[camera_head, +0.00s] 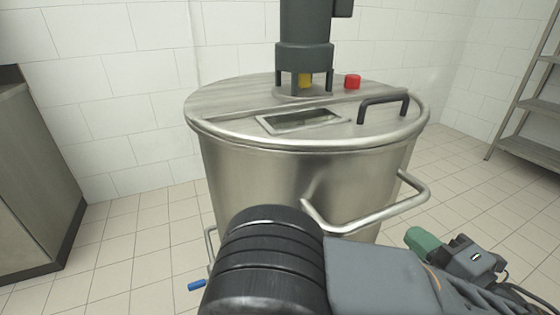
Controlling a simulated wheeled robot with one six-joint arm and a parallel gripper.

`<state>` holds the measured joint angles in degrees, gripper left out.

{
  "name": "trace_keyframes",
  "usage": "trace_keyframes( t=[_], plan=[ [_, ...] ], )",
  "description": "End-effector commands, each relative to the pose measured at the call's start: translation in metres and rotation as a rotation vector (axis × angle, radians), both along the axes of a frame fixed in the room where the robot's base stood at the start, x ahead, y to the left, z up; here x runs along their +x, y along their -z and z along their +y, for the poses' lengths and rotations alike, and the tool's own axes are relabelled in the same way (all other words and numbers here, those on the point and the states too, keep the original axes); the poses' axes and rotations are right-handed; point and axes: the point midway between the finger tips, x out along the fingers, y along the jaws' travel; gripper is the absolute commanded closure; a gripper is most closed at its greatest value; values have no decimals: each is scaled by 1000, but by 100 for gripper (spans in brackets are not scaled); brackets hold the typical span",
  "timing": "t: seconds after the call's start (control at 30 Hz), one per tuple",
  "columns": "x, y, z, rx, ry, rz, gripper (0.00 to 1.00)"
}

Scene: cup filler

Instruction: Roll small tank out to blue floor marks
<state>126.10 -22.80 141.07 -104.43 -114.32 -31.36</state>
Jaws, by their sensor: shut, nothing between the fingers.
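A round stainless steel tank (255,180), likely the tank of the task, stands upright on the tiled floor in the middle of the view. A bent metal push handle (405,205) sticks out from its near right side. My arm crosses in front of the tank's lower part and hides its base. The arm runs out toward the lower right, and I cannot make out my gripper at its end. No blue floor marks show. A small blue piece (196,285) shows low at the tank's left; I cannot tell what it is.
The tank's lid carries a dark motor (304,40), a red knob (352,82) and a black handle (384,103). A cabinet (35,180) stands at left, a metal shelf rack (530,120) at right. Green-grey equipment (428,243) shows at lower right. Tiled floor (480,190) between tank and rack is clear.

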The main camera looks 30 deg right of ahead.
Motion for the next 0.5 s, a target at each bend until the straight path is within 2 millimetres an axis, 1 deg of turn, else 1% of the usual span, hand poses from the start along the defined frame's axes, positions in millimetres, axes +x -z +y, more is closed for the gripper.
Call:
trace_keyframes(
  t=[0.03, 0.5],
  plan=[
    [-2, -5, -1, 5, 2, -2, 100],
    [-15, -4, 1, 5, 3, -1, 100]
  ],
)
